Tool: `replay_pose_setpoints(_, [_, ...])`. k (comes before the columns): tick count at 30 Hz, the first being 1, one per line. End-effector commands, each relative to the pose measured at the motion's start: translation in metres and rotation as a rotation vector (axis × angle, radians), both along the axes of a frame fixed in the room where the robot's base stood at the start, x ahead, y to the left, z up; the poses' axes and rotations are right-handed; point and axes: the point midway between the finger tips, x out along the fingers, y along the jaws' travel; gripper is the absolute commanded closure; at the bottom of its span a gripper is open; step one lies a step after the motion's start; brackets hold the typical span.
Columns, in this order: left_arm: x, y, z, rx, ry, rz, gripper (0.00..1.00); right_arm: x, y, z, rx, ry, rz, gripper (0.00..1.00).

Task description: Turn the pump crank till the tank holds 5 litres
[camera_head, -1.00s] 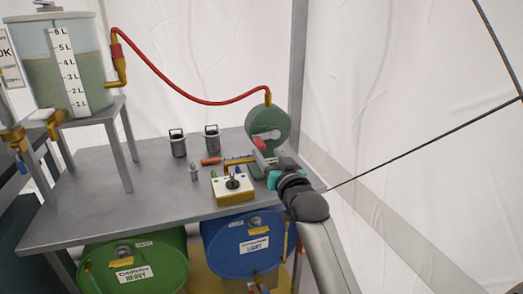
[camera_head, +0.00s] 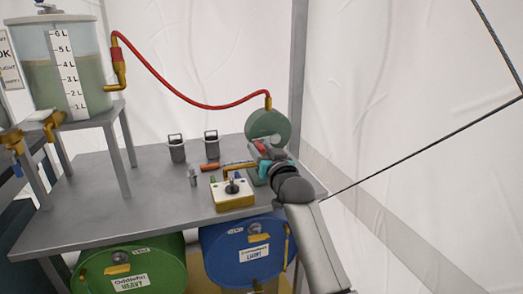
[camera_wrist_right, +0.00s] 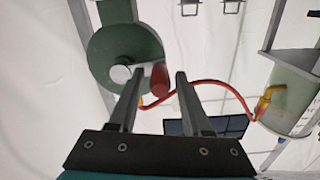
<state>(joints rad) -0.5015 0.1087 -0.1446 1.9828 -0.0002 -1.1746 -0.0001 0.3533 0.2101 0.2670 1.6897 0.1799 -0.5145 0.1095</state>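The clear tank (camera_head: 40,85) stands on a raised stand at the left. Its white scale (camera_head: 68,75) runs from 1 L to 6 L, and the murky liquid's surface lies between the 4 L and 5 L marks. The round green pump (camera_head: 268,124) stands at the table's right end, joined to the tank by a red hose (camera_head: 190,98). My right gripper (camera_wrist_right: 158,76) is at the pump. In the right wrist view its two fingers stand apart on either side of the red crank handle (camera_wrist_right: 160,80), with visible gaps. My left gripper is not in view.
On the grey table (camera_head: 110,205) are a yellow-and-white control box (camera_head: 232,194), two small dark-topped canisters and a small bottle. A green drum (camera_head: 135,265) and a blue drum (camera_head: 245,250) lie below. A dark rope (camera_head: 420,147) crosses the right side.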

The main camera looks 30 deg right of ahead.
Motion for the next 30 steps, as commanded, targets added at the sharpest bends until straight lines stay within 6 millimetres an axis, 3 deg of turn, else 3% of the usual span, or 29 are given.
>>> replay_pose_setpoints(2, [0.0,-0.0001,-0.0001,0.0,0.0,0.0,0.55,-0.0001,-0.0001,-0.0001,0.0,0.0,0.0,0.61])
replay_pose_setpoints(12, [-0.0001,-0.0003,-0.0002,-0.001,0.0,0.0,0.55,-0.0002,0.0,-0.0003,0.0,0.0,0.0,0.99])
replay_pose_setpoints(30, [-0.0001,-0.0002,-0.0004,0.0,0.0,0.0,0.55,-0.0003,0.0001,-0.0007,0.001,0.001,0.0,1.0])
